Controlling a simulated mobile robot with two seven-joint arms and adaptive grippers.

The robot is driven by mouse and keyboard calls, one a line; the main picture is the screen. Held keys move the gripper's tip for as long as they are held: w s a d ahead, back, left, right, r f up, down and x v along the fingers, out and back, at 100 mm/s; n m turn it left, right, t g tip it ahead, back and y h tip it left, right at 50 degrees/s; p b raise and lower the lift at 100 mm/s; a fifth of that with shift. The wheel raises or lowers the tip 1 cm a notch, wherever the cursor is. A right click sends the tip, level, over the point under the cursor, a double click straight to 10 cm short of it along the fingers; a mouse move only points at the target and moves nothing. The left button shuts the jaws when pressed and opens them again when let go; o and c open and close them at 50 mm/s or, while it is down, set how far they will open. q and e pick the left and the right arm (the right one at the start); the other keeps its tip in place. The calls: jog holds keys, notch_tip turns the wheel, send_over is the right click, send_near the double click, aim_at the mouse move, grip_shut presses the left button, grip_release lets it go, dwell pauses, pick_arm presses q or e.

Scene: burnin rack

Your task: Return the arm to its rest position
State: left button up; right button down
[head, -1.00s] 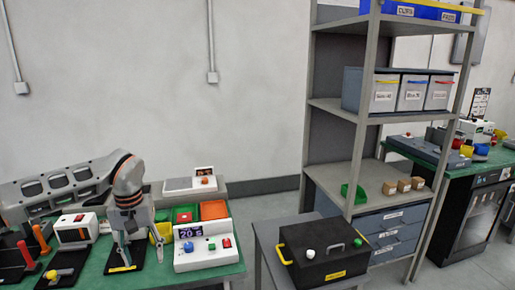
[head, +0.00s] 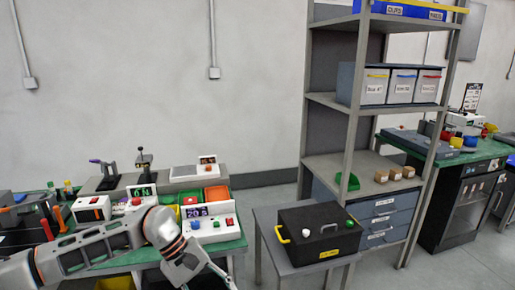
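My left arm (head: 95,247) comes in from the left, low across the front of the green bench (head: 230,245). Its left gripper (head: 208,277) points down and to the right at the bottom edge, in front of the bench. The fingertips are cut off or too small to read, so I cannot tell whether it is open or holds anything. My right gripper is not in view.
The bench holds a white panel (head: 209,229) with a display, an orange bin (head: 217,194) and several devices. A black case (head: 318,236) with a yellow handle stands on a grey side table (head: 265,215). A tall shelf rack (head: 325,165) stands behind it.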

pick_arm(q)
jog(key=s+d+r+n+t+h, duration=0.2)
jog(key=s+d+r+n+h, duration=0.15)
jog(key=d+n+h, duration=0.35)
jog(key=s+d+r+n+t+h, duration=0.1)
jog(key=s+d+r+n+h, duration=0.3)
jog(key=d+n, duration=0.6)
jog(key=w+a+f+n+t+y, duration=0.2)
jog(key=a+f+n+t+y, duration=0.45)
jog(key=n, duration=1.05)
jog(key=w+a+f+n+t+y, duration=0.2)
jog(key=a+f+n+t+y, duration=0.2)
jog(key=a+f+n+t, duration=0.9)
jog(key=s+a+f+n+g+y, duration=0.2)
jog(key=s+a+f+n+g, duration=0.2)
jog(key=s+n, duration=0.2)
jog(key=s+a+f+n+g+y, duration=0.2)
jog(key=s+a+f+n+g, duration=0.2)
jog(key=s+n, duration=0.3)
jog(key=shift+a+f+n+g, duration=0.25)
jog(key=shift+f+n+g, duration=0.5)
jog(key=shift+f+n, duration=0.05)
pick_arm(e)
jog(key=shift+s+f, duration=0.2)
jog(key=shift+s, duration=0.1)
